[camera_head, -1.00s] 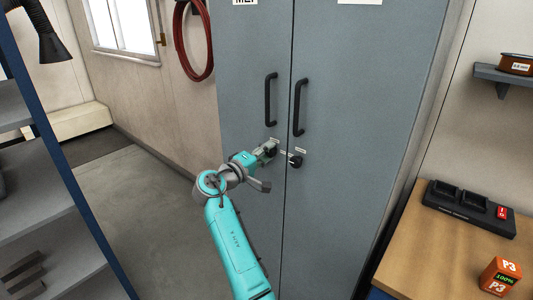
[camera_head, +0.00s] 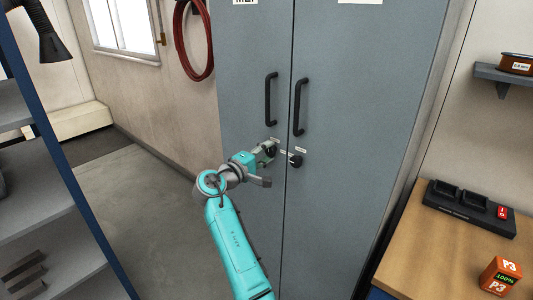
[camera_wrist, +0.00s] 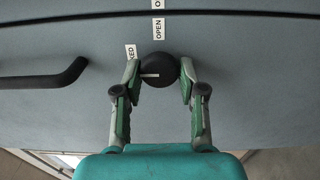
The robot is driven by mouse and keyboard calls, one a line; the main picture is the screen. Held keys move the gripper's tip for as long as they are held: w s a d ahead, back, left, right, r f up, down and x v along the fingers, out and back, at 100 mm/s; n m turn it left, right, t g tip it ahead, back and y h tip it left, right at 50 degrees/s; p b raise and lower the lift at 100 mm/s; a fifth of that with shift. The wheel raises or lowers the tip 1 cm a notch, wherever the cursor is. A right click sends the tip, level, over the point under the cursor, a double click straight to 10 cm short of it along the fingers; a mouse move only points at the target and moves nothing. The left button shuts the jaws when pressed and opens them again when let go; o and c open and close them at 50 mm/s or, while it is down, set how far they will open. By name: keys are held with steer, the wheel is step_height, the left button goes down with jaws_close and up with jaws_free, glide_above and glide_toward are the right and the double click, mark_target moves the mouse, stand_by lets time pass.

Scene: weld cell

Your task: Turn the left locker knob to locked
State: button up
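The left locker knob (camera_wrist: 164,66) is round and black, with a white pointer line. In the wrist view the line lies nearly level and points left, below a partly hidden label ending in "KED" (camera_wrist: 130,52). An "OPEN" label (camera_wrist: 158,28) is above the knob. My gripper (camera_wrist: 158,78) is open, with one finger on each side of the knob and a narrow gap at the fingertips. In the head view my gripper (camera_head: 264,154) is at the left door, and the knob (camera_head: 271,150) shows partly beyond it.
The right door's black knob (camera_head: 296,161) is close to the right of my gripper. Two black door handles (camera_head: 271,98) (camera_head: 299,106) stand above. A workbench (camera_head: 420,247) is at the right and a blue-framed shelf (camera_head: 78,185) at the left. The floor between is clear.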

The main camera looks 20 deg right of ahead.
steer(key=shift+o, duration=1.3)
steer(key=v, duration=1.2)
